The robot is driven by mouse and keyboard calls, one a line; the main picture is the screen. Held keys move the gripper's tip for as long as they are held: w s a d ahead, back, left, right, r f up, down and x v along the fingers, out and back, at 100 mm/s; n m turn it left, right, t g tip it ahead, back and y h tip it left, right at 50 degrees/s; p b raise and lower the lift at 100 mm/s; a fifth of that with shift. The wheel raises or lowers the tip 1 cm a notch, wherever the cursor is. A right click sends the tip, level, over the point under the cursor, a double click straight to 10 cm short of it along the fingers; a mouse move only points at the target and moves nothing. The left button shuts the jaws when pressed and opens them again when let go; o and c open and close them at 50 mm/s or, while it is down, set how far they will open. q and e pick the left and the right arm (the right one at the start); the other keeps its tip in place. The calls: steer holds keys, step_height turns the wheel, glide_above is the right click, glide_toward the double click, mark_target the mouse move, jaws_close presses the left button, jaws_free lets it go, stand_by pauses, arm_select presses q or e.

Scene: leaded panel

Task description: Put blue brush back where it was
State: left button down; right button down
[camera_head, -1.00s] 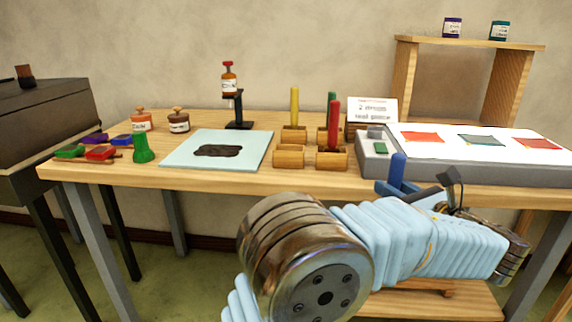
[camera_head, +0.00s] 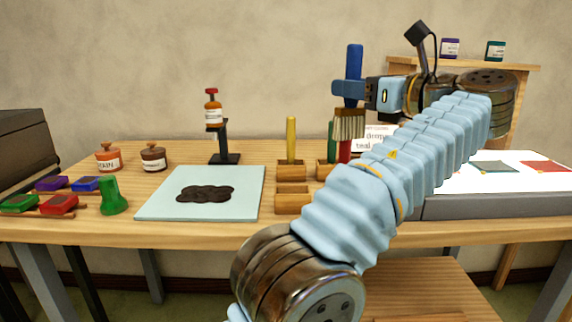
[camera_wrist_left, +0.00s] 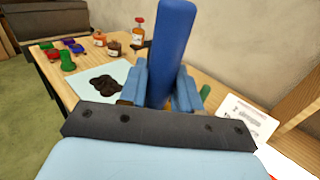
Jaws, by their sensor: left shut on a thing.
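My left gripper (camera_head: 350,91) is shut on the blue brush (camera_head: 354,62), handle up, with its pale bristles pointing down. It holds the brush in the air, overlapping the right side of the wooden holders. The blue handle also stands between the fingers in the left wrist view (camera_wrist_left: 172,50). A yellow brush (camera_head: 291,138) stands in the back left holder (camera_head: 292,172). The front left holder (camera_head: 291,200) shows no brush. A green brush (camera_head: 331,138) and a red brush (camera_head: 344,152) are partly hidden behind the bristles and my arm. My right gripper is out of view.
A pale blue mat (camera_head: 245,195) with a dark blot lies left of the holders. A bottle (camera_head: 212,110) on a black stand, jars and coloured blocks are farther left. A sign (camera_head: 372,138) is partly covered by my arm. A light panel (camera_head: 450,205) lies right.

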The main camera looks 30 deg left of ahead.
arm_select(q)
steer(key=a+f, duration=1.1)
steer(key=f, duration=0.1)
steer(key=shift+a+b, duration=0.4)
steer(key=shift+s+f, duration=0.1)
steer(key=shift+f, duration=0.25)
steer(key=shift+f, duration=0.25)
steer(key=c, duration=0.8)
jaws_free()
steer(key=shift+r, duration=0.15)
